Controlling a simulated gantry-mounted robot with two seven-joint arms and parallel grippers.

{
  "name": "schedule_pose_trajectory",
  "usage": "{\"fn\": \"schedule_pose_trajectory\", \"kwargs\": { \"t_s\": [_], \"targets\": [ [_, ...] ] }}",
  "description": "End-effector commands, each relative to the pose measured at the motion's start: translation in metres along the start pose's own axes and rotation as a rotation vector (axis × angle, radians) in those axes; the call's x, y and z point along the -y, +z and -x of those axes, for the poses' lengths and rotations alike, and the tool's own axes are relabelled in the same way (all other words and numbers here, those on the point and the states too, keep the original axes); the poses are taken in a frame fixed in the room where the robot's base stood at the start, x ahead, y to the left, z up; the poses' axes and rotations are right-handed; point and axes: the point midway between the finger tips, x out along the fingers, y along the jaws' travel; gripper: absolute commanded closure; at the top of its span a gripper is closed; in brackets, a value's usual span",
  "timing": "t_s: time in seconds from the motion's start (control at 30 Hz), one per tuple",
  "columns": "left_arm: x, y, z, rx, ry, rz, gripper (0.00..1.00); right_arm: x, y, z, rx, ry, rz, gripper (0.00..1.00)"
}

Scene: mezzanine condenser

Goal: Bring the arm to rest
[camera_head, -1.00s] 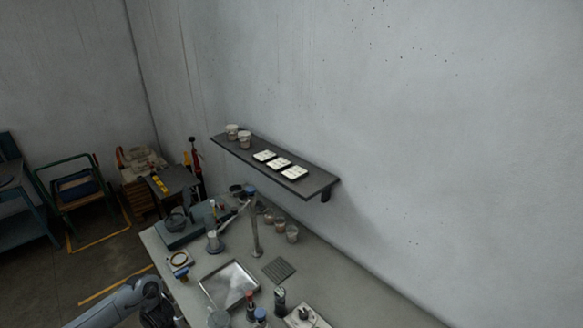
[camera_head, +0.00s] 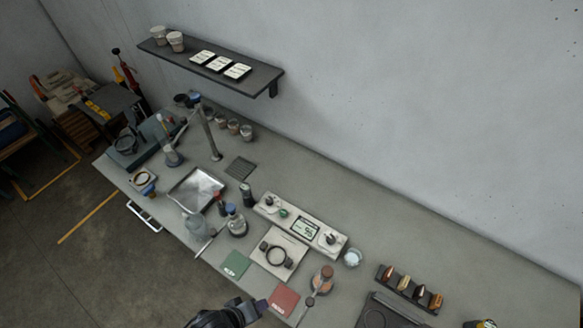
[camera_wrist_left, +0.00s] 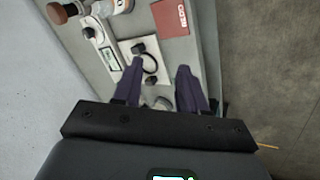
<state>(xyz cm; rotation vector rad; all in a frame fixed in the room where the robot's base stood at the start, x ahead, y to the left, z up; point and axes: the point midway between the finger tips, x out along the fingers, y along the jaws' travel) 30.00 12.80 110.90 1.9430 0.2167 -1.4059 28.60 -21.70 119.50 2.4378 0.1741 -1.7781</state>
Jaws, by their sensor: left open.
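My left gripper (camera_head: 256,309) shows at the bottom of the head view, at the front edge of the grey bench (camera_head: 330,195), close to the red card (camera_head: 284,299). In the left wrist view my left gripper (camera_wrist_left: 162,80) has its two dark purple fingers apart, with nothing held between them. The white plate with a dark ring (camera_wrist_left: 148,62) and the red card (camera_wrist_left: 170,17) lie beyond the fingers. My right gripper is in neither view.
A metal tray (camera_head: 196,189), a flask (camera_head: 236,222), a white instrument with a display (camera_head: 305,229) and a rack of small coloured vials (camera_head: 410,287) stand on the bench. A wall shelf (camera_head: 262,79) hangs above.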

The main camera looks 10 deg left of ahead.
Motion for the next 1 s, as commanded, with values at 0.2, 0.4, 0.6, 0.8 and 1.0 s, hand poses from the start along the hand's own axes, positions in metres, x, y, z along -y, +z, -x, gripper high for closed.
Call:
{"fn": "schedule_pose_trajectory", "kwargs": {
  "t_s": [0.2, 0.4, 0.6, 0.8, 1.0],
  "targets": [
    [0.005, -0.057, 0.073, -0.124, -0.126, -0.259, 0.58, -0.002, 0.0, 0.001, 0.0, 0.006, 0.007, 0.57],
    [0.021, -0.067, 0.105, -0.07, -0.23, -0.546, 0.58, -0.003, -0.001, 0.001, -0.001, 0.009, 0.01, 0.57],
    [0.033, -0.061, 0.107, 0.021, -0.275, -0.771, 0.58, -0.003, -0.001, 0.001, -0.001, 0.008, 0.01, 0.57],
    [0.034, -0.06, 0.107, 0.033, -0.278, -0.824, 0.58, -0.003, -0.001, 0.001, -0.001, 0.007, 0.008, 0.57],
    [0.034, -0.06, 0.107, 0.033, -0.278, -0.824, 0.58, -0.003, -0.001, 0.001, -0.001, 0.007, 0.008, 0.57]
  ]
}}
